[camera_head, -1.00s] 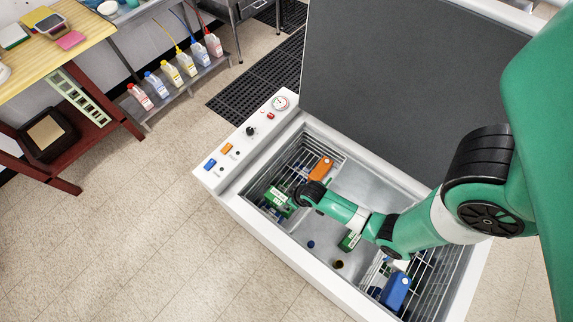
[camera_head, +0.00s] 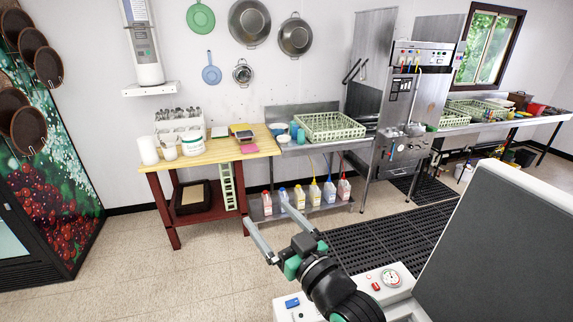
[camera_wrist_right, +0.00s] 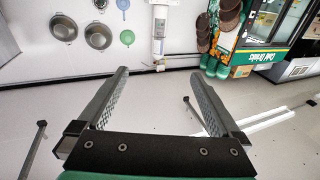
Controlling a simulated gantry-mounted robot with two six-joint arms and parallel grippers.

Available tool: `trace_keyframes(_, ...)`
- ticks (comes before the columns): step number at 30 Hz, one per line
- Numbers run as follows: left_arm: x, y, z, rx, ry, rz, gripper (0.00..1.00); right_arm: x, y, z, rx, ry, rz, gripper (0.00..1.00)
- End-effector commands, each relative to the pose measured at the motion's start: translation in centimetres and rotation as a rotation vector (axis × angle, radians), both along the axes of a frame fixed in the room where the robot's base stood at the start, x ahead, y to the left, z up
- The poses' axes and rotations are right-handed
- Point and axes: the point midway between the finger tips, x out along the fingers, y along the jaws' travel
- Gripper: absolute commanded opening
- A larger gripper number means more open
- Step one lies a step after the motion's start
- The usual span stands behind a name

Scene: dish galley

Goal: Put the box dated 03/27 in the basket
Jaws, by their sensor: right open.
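My right gripper (camera_head: 266,214) is raised in front of the shelves below the wooden table, with its two long fingers spread apart. In the right wrist view its fingers (camera_wrist_right: 160,72) are wide apart with nothing between them, only floor and wall beyond. The box dated 03/27 is not visible now. The wire baskets inside the chest freezer are also out of sight; only the freezer's control panel (camera_head: 391,278) and raised grey lid (camera_head: 505,250) show. My left gripper is not seen.
A wooden table (camera_head: 205,155) and a steel counter with a green dish rack (camera_head: 330,127) stand along the wall. Several bottles (camera_head: 298,195) sit on the low shelf. A black floor mat (camera_head: 385,240) lies before the dishwasher. Floor at left is clear.

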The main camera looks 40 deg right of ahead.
Motion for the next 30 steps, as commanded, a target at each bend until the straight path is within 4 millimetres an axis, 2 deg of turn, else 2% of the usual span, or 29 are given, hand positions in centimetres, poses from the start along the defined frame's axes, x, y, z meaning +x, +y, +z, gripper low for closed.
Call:
trace_keyframes(1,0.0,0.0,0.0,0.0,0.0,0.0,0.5,-1.0,1.9,6.2,-0.017,-0.136,0.034,1.0)
trace_keyframes(2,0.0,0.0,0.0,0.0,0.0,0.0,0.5,-1.9,2.9,9.4,-0.023,-0.21,0.052,1.0)
trace_keyframes(3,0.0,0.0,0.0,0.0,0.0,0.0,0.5,-3.4,4.2,13.4,-0.031,-0.307,0.074,1.0)
trace_keyframes(6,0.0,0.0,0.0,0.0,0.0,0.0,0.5,-7.8,6.7,21.4,-0.041,-0.517,0.122,1.0)
trace_keyframes(9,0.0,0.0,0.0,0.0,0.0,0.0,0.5,-11.7,8.2,26.1,-0.043,-0.662,0.152,1.0)
trace_keyframes(13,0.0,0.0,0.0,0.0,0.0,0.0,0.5,-14.1,8.9,28.4,-0.042,-0.741,0.168,1.0)
trace_keyframes(20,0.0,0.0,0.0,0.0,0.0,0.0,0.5,-14.2,8.9,28.5,-0.042,-0.744,0.168,1.0)
trace_keyframes(23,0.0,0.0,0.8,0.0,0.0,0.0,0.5,-14.1,8.8,29.3,-0.042,-0.743,0.168,1.0)
trace_keyframes(26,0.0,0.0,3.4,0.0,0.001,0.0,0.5,-14.1,8.8,31.9,-0.042,-0.742,0.168,1.0)
trace_keyframes(30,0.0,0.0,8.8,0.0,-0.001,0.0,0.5,-14.1,8.8,37.2,-0.042,-0.742,0.168,1.0)
